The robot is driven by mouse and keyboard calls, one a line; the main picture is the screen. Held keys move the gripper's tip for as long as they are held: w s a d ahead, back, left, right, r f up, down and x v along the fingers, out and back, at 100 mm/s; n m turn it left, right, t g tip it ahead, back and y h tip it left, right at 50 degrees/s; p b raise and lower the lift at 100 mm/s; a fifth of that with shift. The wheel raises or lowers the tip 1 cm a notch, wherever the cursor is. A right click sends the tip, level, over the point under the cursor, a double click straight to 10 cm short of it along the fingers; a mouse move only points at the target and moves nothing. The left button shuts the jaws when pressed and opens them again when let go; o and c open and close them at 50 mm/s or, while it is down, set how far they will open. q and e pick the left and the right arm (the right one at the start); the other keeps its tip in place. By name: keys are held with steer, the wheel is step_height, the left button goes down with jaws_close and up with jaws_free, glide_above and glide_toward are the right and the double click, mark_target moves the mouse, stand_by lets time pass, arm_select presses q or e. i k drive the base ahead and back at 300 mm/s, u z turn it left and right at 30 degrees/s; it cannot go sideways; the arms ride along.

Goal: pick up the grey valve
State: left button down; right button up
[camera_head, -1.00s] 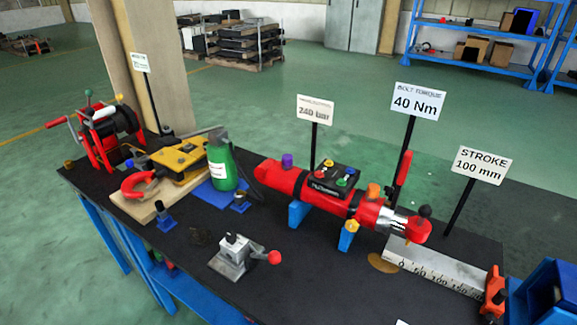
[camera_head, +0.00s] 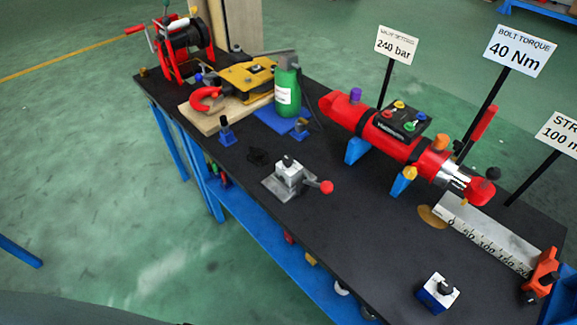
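The grey valve (camera_head: 287,175) stands on the black tabletop (camera_head: 330,235), near the front edge in the middle of the picture. It looks like a small metal block on a grey base plate, with a dark knob on top and a lever ending in a red ball pointing right. Nothing touches it. Neither of my grippers is in view.
A red cylinder (camera_head: 400,142) on blue supports lies behind and right of the valve. A green bottle (camera_head: 287,92) and a yellow tool (camera_head: 240,78) stand behind it. A white scale (camera_head: 487,236) and a blue-white block (camera_head: 437,292) are at right. Tabletop around the valve is mostly clear.

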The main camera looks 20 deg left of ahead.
mark_target(290, 176)
steer(key=u, duration=2.3)
steer(key=i, duration=1.45)
steer(key=z, duration=2.8)
